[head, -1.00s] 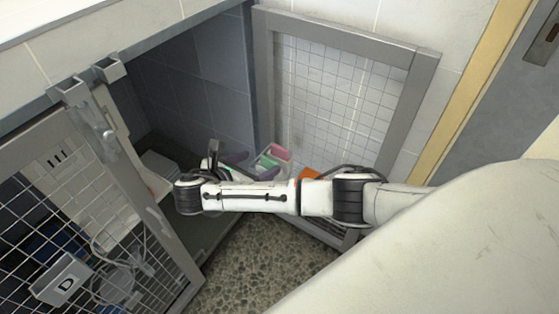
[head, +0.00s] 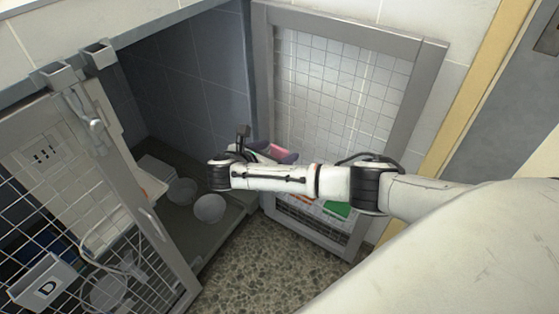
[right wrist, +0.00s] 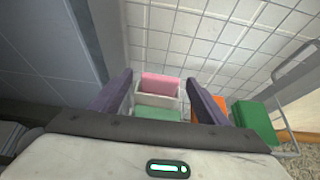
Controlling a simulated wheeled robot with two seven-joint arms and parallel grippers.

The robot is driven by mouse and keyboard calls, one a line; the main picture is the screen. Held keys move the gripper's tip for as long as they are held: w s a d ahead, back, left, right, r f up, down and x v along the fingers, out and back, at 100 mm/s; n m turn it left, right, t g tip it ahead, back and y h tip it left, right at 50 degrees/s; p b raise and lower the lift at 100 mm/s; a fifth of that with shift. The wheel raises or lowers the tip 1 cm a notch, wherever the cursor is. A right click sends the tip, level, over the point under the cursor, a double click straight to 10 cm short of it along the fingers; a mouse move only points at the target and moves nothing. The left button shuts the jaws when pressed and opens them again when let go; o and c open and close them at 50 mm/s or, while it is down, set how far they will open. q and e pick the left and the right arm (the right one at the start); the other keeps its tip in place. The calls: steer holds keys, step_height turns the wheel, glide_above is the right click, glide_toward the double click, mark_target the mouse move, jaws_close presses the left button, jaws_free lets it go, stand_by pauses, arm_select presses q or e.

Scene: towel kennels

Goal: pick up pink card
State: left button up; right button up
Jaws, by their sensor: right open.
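The pink card (right wrist: 160,85) stands in a white holder (right wrist: 157,100) in the right wrist view, ahead of my right gripper and roughly centred between its fingers. In the head view the pink card (head: 279,152) shows just beyond my right gripper, partly hidden by it. My right gripper (right wrist: 157,88) is open, its two purple-grey fingers apart with nothing between them that I can see held. Whether the fingers reach around the card I cannot tell. My left gripper is not in view.
Green (right wrist: 255,122) and orange (right wrist: 208,103) items sit right of the pink card by the mesh door (head: 335,110). Two bowls (head: 209,208) are on the kennel floor at left. A mesh door marked D (head: 45,285) stands at the left.

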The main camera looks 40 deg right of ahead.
steer(key=c, duration=1.1)
